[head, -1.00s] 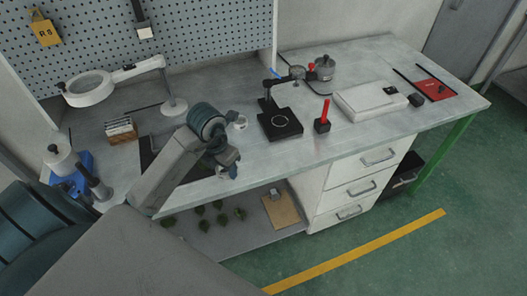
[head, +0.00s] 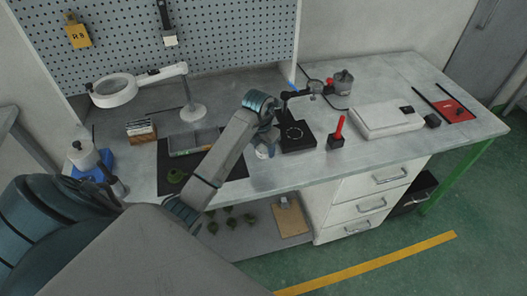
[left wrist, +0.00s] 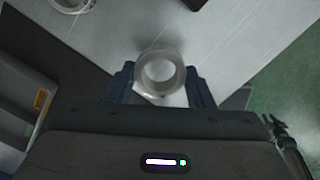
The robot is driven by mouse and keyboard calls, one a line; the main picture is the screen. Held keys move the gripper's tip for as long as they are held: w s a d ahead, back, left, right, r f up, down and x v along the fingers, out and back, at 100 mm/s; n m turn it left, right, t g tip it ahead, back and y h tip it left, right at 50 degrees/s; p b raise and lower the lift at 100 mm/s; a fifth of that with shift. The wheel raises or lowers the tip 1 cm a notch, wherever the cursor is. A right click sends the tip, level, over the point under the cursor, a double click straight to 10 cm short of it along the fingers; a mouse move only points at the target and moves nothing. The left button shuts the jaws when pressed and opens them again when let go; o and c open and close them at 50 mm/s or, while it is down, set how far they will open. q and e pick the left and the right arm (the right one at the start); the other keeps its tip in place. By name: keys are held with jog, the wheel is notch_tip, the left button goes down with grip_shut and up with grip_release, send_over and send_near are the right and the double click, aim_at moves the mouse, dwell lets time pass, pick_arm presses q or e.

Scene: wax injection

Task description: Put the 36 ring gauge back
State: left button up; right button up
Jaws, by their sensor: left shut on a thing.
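My left gripper (head: 267,146) is over the worktable, left of the black round-marked stand. In the left wrist view its fingers (left wrist: 160,88) are shut on a pale, shiny ring (left wrist: 145,78), the ring gauge, with its hole facing the camera. No number can be read on it. In the head view the arm and fingers mostly hide the ring. Another pale round piece (left wrist: 72,4) shows at the top edge of the left wrist view, apart from the gripper. My right gripper is not in view.
The black stand (head: 298,146), red-handled tool (head: 338,130) and white box (head: 385,120) stand to the right. A magnifier lamp (head: 115,92) overhangs the back left.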

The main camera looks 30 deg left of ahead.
aim_at(264, 161)
pick_arm(q)
notch_tip(264, 161, down, 3)
jog(key=shift+p, duration=0.75)
jog(key=shift+f, duration=0.15)
jog(key=shift+f, duration=0.1)
jog(key=shift+f, duration=0.15)
jog(key=o, duration=1.1)
